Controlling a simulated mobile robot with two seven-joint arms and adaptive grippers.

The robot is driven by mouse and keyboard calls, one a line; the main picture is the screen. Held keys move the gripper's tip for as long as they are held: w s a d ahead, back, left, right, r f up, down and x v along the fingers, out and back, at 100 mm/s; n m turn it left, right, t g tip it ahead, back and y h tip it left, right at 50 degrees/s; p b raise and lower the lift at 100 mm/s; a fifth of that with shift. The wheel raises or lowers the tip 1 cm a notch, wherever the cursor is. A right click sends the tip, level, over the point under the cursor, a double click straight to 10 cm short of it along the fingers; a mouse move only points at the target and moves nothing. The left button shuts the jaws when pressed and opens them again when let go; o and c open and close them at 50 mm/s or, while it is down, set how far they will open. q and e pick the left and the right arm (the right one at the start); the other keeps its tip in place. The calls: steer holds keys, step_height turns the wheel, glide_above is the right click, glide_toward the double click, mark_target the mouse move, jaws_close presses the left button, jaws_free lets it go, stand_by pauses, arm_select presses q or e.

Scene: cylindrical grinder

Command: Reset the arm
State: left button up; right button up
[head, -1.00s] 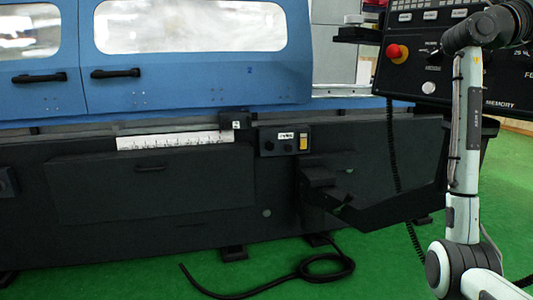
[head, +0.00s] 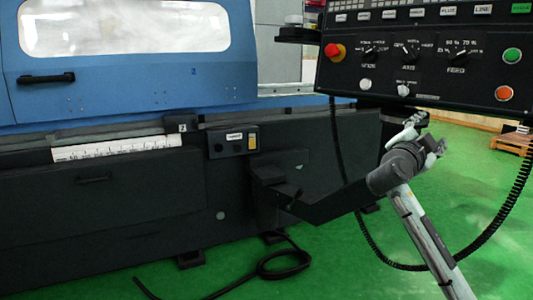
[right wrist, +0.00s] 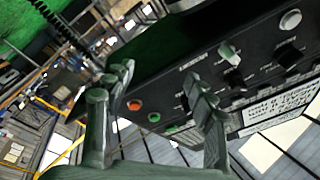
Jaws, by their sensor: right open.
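My right arm (head: 425,235) comes in from the lower right in the head view. Its gripper (head: 425,138) is small and partly hidden behind the wrist, just below the bottom edge of the control panel (head: 440,103). In the right wrist view the two fingers of the gripper (right wrist: 158,80) stand apart with nothing between them. The control panel (right wrist: 180,65) lies beyond the fingers there, with its knobs and buttons showing. My left gripper is not in view.
The blue and black grinder (head: 130,100) fills the left. A black bracket (head: 325,205) juts out near my right wrist. A coiled cable (head: 480,240) hangs below the panel. A black hose (head: 285,262) lies on the green floor (head: 350,270). A pallet (head: 515,142) stands at far right.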

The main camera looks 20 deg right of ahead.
steer(key=s+a+f+n+y, duration=0.2)
steer(key=a+f+n+y, duration=0.2)
steer(key=f+n, duration=0.65)
steer(key=s+a+f+n+y, duration=0.25)
steer(key=a+f+n, duration=0.25)
steer(key=f, duration=1)
steer(key=s+a+f+n+g+y, duration=0.25)
steer(key=s+a+f+n, duration=0.3)
steer(key=s+f, duration=0.3)
steer(key=s+a+f+n+g+y, duration=0.1)
steer(key=s+a+f+n+y, duration=0.4)
steer(key=s+f, duration=0.35)
steer(key=s+a+f+m+g+y+p, duration=0.15)
steer(key=a+f, duration=0.35)
steer(key=a, duration=0.6)
arm_select(q)
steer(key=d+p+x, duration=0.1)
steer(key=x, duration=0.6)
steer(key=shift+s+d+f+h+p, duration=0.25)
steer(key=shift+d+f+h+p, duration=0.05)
steer(key=shift+p, duration=0.05)
arm_select(e)
step_height(320, 180, down, 6)
steer(key=y, duration=0.1)
steer(key=shift+w+f+m, duration=0.25)
steer(key=shift+w+m, duration=0.1)
steer(key=shift+w, duration=0.05)
